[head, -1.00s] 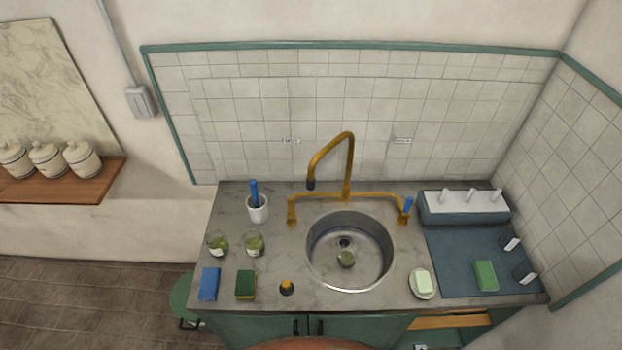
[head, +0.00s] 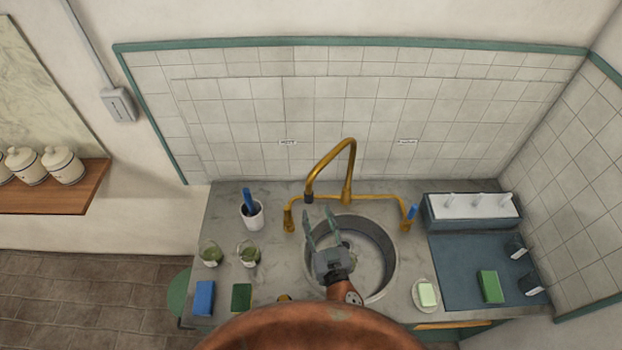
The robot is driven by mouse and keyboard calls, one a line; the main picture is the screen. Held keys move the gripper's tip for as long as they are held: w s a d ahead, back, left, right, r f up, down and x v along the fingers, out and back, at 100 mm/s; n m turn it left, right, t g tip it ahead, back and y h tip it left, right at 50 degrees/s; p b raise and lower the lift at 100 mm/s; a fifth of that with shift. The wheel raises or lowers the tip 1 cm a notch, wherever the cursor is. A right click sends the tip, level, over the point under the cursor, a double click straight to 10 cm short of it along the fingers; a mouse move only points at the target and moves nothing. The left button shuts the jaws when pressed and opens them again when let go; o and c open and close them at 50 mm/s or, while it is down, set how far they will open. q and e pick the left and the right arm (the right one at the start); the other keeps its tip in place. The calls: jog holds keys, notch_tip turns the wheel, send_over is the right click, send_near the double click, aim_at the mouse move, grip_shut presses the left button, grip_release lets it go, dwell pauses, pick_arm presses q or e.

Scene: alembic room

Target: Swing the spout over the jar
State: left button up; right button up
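The brass spout (head: 331,160) rises from the tap behind the sink and arches to the left, its dark tip near the sink's back left rim. My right gripper (head: 318,216) is over the left part of the round steel sink (head: 388,262), with its two fingers apart and empty. Its fingertips point toward the back, just in front of the spout tip in the picture; I see no clear contact. The jar seen earlier in the sink is now mostly or wholly hidden behind the gripper. My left gripper is not in view.
Two glass jars with green contents (head: 210,253) (head: 248,254) and a white cup (head: 252,215) stand left of the sink. A blue sponge (head: 204,298) lies in front. A soap dish (head: 425,294) and blue mat (head: 462,262) are to the right.

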aim_at(310, 200)
jog(key=shift+w+a+r, duration=0.25)
jog(key=shift+a+r, duration=0.15)
jog(key=shift+a, duration=0.35)
jog(key=p+x, duration=0.1)
jog(key=x, duration=0.2)
jog(key=shift+w+r, duration=0.15)
jog(key=shift+w, duration=0.25)
jog(key=shift+p+x, duration=0.45)
jog(key=shift+x, duration=0.6)
jog(key=shift+w+d, duration=0.1)
jog(key=shift+w, duration=0.4)
jog(key=c, duration=0.7)
jog(key=shift+c, duration=1.3)
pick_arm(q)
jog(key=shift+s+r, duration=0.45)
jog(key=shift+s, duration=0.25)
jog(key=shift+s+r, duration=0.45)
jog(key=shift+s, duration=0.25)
pick_arm(e)
grip_shut()
